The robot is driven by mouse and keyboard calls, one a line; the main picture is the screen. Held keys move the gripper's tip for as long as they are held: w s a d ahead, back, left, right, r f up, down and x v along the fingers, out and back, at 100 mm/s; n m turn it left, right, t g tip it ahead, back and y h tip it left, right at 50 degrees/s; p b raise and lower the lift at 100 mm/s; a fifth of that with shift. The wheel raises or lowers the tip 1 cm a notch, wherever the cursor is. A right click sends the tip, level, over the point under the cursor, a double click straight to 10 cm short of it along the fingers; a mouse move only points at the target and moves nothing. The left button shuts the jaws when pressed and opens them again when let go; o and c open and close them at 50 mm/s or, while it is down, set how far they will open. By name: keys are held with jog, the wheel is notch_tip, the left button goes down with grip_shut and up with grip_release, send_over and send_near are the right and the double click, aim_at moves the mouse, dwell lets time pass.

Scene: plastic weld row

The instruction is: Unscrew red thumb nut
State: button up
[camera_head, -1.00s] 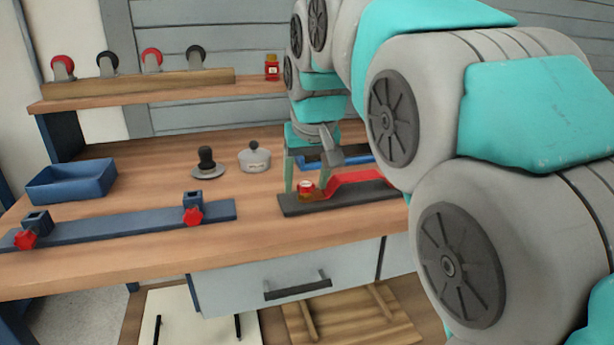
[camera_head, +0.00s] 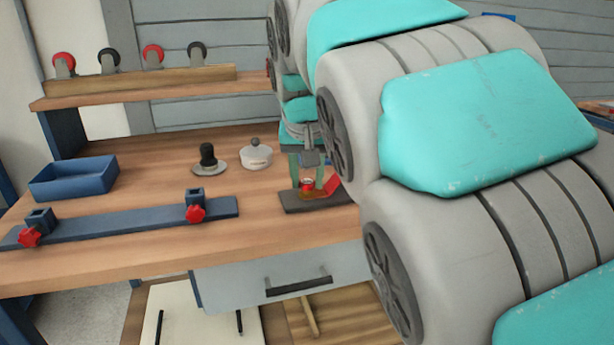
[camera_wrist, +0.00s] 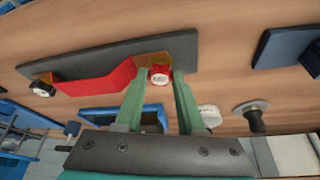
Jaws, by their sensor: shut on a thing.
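The red thumb nut (camera_head: 307,184) has a pale lettered top and sits at one end of a dark base plate (camera_head: 292,203). A red bar lies on the same plate beside it. In the wrist view the nut (camera_wrist: 159,76) sits between the tips of my two green fingers. My gripper (camera_wrist: 160,78) is shut on the nut, with a finger on either side, and it points down from above in the head view (camera_head: 307,180). The red bar (camera_wrist: 95,85) runs left from the nut in the wrist view. The nut's underside is hidden.
A blue rail (camera_head: 130,220) with two red star knobs lies at the front left. A black-knobbed disc (camera_head: 210,162), a lidded pale pot (camera_head: 257,155) and a blue bin (camera_head: 75,178) stand behind. My arm covers the right side of the head view.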

grip_shut()
jog(key=n+y+b, duration=0.1)
jog(key=n, duration=0.2)
jog(key=n+y, duration=0.1)
jog(key=n, duration=0.1)
jog(key=n+g+y, duration=0.1)
jog(key=n, duration=0.2)
jog(key=shift+w+r, duration=0.1)
jog(key=shift+w, duration=0.05)
jog(key=n+g, duration=0.1)
jog(key=n, duration=0.2)
jog(key=n+g+y, duration=0.1)
jog(key=n, duration=0.2)
jog(key=shift+w+d+r+n+p, duration=0.2)
jog(key=shift+n+p, duration=0.1)
jog(key=shift+p, duration=0.1)
jog(key=n+g, duration=0.1)
jog(key=n, duration=0.1)
jog(key=n+g+p, duration=0.1)
jog(key=n, duration=0.2)
jog(key=shift+f+y, duration=0.2)
jog(key=shift+y, duration=0.1)
jog(key=o, duration=0.6)
grip_release()
jog(key=shift+d, duration=0.1)
